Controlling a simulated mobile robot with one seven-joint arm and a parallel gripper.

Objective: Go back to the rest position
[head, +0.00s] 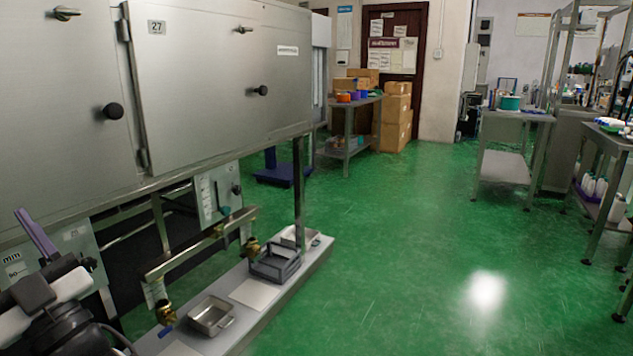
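Part of my arm, dark with white sections, shows at the lower left edge of the head view. What looks like my gripper (34,290) is there, in front of the steel machine. A purple bar (36,234) rises from behind it; I cannot tell whether it is held or only stands behind. The fingertips are not clear, so open or shut cannot be told.
The large steel cabinet machine (215,80) fills the left. Below it, a low bench (262,295) carries a metal tray (211,315) and a grey basket (275,262). Steel tables (505,165) stand right; boxes (394,120) stand at the back. The green floor is clear mid-view.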

